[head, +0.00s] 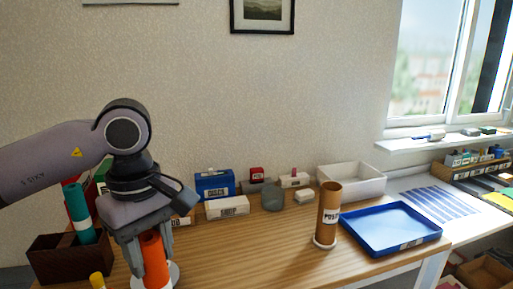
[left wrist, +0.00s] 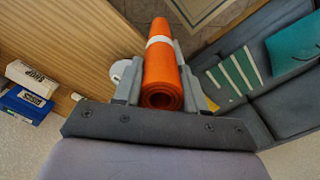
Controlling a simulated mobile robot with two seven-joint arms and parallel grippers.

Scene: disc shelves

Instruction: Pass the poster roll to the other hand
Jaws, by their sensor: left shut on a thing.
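The poster roll (head: 153,262) is an orange rolled sheet with a white band. My left gripper (head: 150,250) points down and is shut on it, one finger on each side. In the left wrist view the poster roll (left wrist: 162,70) lies between the two fingers, its spiral end towards the camera. In the head view the roll stands upright over a white round base (head: 175,277) at the table's front left; I cannot tell whether it touches it. My right gripper is not in view.
A brown tube (head: 329,213) with a "POST" label stands on a white base beside a blue tray (head: 390,229). A dark brown box (head: 58,266) with a teal roll (head: 78,205) is at left. Small boxes line the back. The middle front of the table is clear.

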